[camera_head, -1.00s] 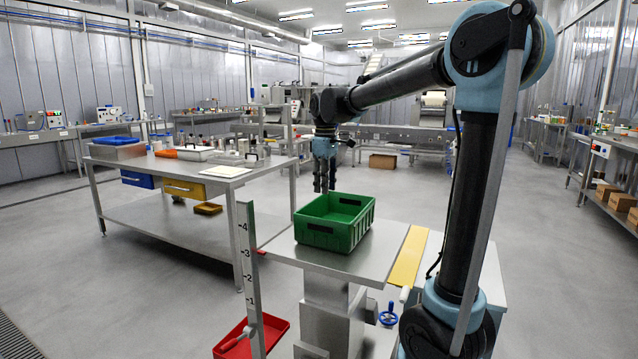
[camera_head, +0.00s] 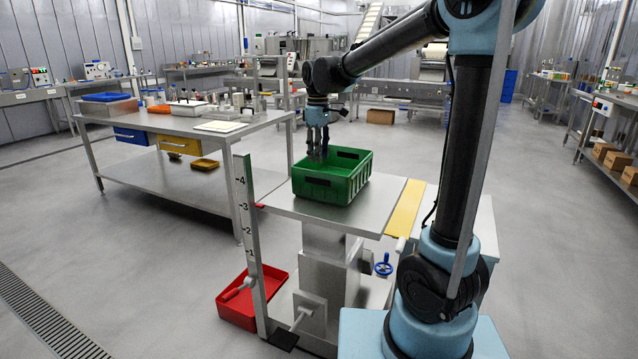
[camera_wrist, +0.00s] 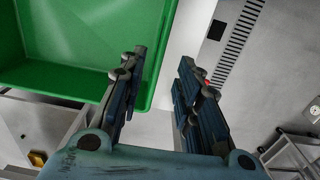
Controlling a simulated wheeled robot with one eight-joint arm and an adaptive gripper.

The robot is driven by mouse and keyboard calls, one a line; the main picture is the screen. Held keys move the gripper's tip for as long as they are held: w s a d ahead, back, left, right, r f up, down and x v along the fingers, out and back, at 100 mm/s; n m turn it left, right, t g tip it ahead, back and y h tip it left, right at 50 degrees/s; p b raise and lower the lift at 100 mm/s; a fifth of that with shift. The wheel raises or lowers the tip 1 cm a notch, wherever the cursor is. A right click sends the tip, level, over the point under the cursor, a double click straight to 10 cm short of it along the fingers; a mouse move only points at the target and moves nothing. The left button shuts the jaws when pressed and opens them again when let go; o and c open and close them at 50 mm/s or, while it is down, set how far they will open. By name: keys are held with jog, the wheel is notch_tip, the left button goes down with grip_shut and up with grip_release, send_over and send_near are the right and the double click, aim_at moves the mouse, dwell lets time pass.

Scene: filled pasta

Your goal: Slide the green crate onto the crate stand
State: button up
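The green crate (camera_head: 330,190) is open-topped and looks empty. It sits upright on a steel top (camera_head: 386,196) carried by a thick column. I cannot tell for sure whether this top or the surface beyond the yellow strip (camera_head: 404,210) is the crate stand. My gripper (camera_head: 317,152) points down at the crate's back left side, its fingertips near the rim. In the wrist view the crate (camera_wrist: 70,45) fills the upper left. My gripper (camera_wrist: 162,60) is open there, and the crate's rim appears between its fingers. Contact with the wall cannot be told.
A post (camera_head: 246,205) marked 1 to 4 stands left of the steel top. A red tray (camera_head: 236,308) lies low beside it, and a blue handwheel (camera_head: 383,265) is at the right. A steel worktable (camera_head: 170,126) stands at the left. The floor at the right is open.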

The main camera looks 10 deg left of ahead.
send_near(319, 197)
jog(key=f, duration=0.5)
jog(key=shift+w+a+f, duration=0.1)
jog(key=shift+w, duration=0.25)
grip_shut()
